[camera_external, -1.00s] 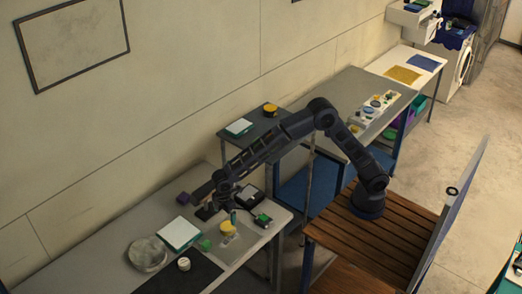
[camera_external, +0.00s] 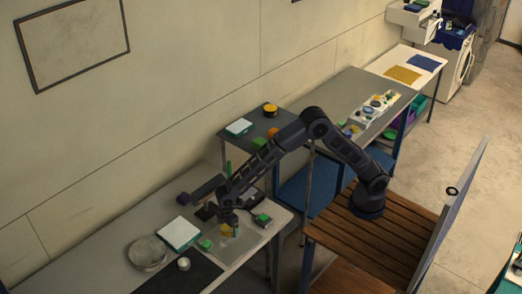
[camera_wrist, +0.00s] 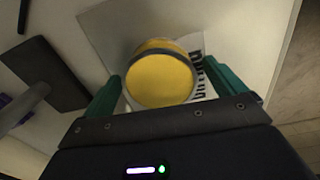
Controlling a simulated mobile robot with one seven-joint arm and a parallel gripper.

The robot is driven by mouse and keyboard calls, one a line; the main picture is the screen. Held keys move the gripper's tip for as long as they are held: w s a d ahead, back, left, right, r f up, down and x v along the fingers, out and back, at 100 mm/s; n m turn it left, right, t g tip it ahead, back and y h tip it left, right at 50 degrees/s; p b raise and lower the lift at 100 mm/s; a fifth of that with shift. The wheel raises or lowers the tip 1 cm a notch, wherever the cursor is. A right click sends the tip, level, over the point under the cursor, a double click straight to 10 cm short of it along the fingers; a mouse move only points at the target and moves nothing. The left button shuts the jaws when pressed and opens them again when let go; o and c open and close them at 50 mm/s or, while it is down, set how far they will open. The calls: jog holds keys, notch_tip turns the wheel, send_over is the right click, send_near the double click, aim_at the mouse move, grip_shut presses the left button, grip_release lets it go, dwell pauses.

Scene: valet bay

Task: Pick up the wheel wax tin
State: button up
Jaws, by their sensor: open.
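The task's tin appears to be the round yellow tin with a dark rim band (camera_wrist: 160,78), standing on a white sheet with dark lettering (camera_wrist: 203,85). In the wrist view it sits between the two green fingertips of my gripper (camera_wrist: 168,92), which are spread apart, one on each side. I cannot tell whether either finger touches it. In the external view the tin (camera_external: 226,230) is partly hidden by my gripper (camera_external: 229,224), which is low over the near end of the table.
A green block (camera_external: 205,244), a white and teal box (camera_external: 180,233), a small pale tin (camera_external: 184,264) and a round grey disc (camera_external: 147,253) stand to the left. A dark device with a green top (camera_external: 262,220) stands to the right.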

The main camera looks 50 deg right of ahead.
jog(key=shift+c, duration=0.4)
jog(key=c, duration=1.1)
jog(key=shift+r, duration=0.1)
